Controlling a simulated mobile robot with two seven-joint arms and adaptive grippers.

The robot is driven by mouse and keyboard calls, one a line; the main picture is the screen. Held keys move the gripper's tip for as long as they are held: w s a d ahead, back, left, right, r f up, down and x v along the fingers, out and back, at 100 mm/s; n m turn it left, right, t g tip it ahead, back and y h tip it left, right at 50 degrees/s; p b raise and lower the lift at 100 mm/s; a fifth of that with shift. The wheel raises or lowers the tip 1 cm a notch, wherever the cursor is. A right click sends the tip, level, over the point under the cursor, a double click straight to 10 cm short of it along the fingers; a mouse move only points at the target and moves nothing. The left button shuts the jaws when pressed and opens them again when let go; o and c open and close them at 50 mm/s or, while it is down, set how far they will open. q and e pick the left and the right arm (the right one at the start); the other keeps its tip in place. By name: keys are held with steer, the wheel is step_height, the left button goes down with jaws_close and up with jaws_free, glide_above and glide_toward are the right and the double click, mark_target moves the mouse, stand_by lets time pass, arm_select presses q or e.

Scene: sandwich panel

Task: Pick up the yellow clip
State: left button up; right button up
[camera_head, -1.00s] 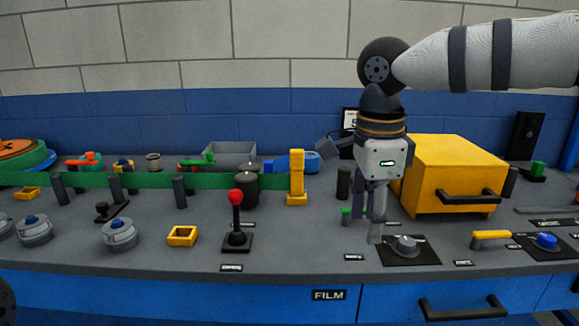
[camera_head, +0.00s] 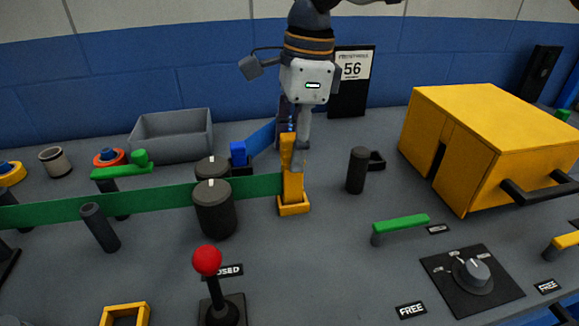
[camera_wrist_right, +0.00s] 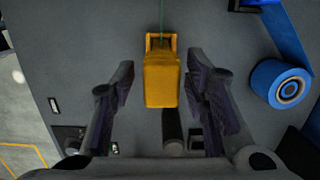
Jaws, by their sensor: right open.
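The yellow clip (camera_head: 292,188) stands upright on the grey bench, at the right end of the green film strip (camera_head: 140,202). My right gripper (camera_head: 296,150) points down over the clip's top in the head view. In the right wrist view the yellow clip (camera_wrist_right: 162,80) lies between the two spread fingers of my right gripper (camera_wrist_right: 160,82), with a visible gap on each side. The gripper is open and holds nothing. In the head view one finger partly covers the clip's upper part. My left gripper is not in view.
A dark roller (camera_head: 215,210) and a red-knobbed lever (camera_head: 208,262) stand left of the clip. A black post (camera_head: 357,170) and a yellow box (camera_head: 480,150) are to the right. A blue roll (camera_wrist_right: 280,85) shows right of the clip in the wrist view.

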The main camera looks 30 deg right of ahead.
mark_target(290, 173)
steer(key=f, duration=0.6)
steer(key=shift+w+a, duration=0.1)
steer(key=shift+a, duration=0.2)
steer(key=shift+r, duration=0.1)
jaws_close()
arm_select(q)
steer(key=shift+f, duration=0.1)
arm_select(e)
steer(key=shift+r, duration=0.1)
steer(key=shift+w+r, duration=0.1)
steer(key=shift+r, duration=0.15)
step_height(290, 173, up, 3)
steer(key=shift+r, duration=0.1)
arm_select(q)
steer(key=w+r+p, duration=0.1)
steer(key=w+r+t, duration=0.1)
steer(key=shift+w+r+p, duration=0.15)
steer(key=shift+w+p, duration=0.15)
steer(key=shift+p, duration=0.05)
arm_select(e)
steer(key=s+a+r, duration=0.7)
steer(key=s+r, duration=0.2)
steer(key=s, duration=0.2)
steer(key=shift+s+a, duration=0.35)
steer(key=shift+s, duration=0.05)
